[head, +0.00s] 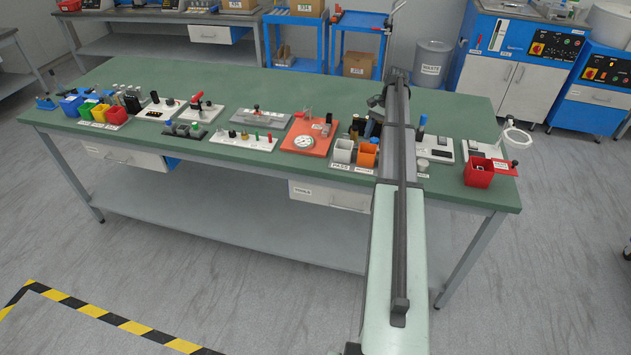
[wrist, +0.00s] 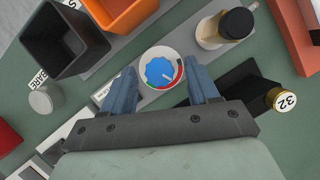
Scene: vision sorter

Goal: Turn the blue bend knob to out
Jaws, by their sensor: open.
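The blue knob (wrist: 160,72) sits on a round white dial in the wrist view, with red and green marks along its lower and right rim. A small pale pointer mark shows on the knob's lower right; the word it points to cannot be read. My gripper (wrist: 162,78) is open, with one finger left and one right of the dial. The fingers look apart from the knob, and their height above it is hard to tell. In the head view my arm reaches over the green bench (head: 260,85) and hides the knob.
A dark open bin (wrist: 62,42) and an orange bin (wrist: 125,12) stand upper left in the wrist view. A cream-and-black cylinder (wrist: 226,26) is upper right. A gold-capped item marked 32 (wrist: 281,100) lies right. A grey cylinder (wrist: 45,100) stands left.

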